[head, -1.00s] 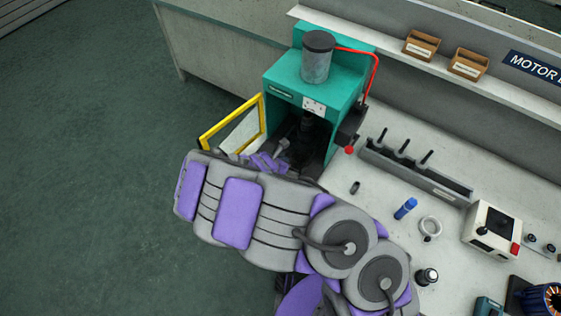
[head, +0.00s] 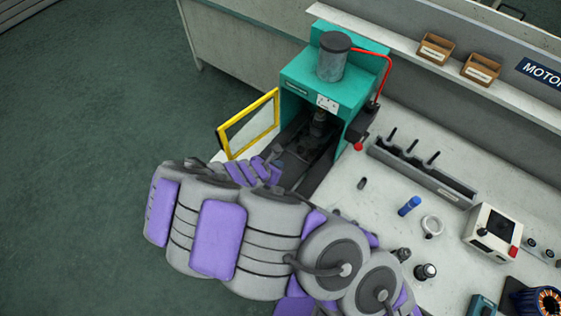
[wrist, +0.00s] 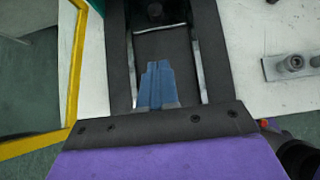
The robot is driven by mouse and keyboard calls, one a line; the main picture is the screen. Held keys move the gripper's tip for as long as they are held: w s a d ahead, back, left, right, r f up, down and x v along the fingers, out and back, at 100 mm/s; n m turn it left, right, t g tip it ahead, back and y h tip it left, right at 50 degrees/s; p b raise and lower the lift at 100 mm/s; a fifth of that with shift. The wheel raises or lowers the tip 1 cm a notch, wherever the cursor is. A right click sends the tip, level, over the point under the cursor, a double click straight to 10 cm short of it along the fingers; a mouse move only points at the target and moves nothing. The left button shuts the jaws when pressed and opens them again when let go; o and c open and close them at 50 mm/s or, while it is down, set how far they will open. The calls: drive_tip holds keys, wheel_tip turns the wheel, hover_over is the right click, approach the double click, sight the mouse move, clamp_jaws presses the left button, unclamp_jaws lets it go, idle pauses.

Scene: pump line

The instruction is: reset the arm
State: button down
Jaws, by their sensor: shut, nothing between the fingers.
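My gripper (wrist: 157,82) shows in the wrist view with its blue-grey fingers together and nothing between them. It points toward the dark bed of the teal press (head: 309,92). In the head view my purple and grey arm spans the lower middle and mostly hides the gripper, which is near the press's open front. The press has a grey cylinder (head: 332,62) on top and a yellow-framed door (head: 248,123) swung open to the left. The door frame also shows at the left of the wrist view (wrist: 75,70).
A long grey rack (head: 422,172) with upright pins stands on the bench right of the press. A blue cylinder (head: 409,206), a pale ring (head: 432,226) and a control box (head: 493,233) lie farther right. Two small brown bins (head: 435,48) sit on the shelf. Open floor lies left.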

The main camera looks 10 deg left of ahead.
drive_tip(key=shift+s+a+r, duration=0.25)
drive_tip(key=shift+s+r, duration=0.05)
drive_tip(key=shift+s, duration=0.05)
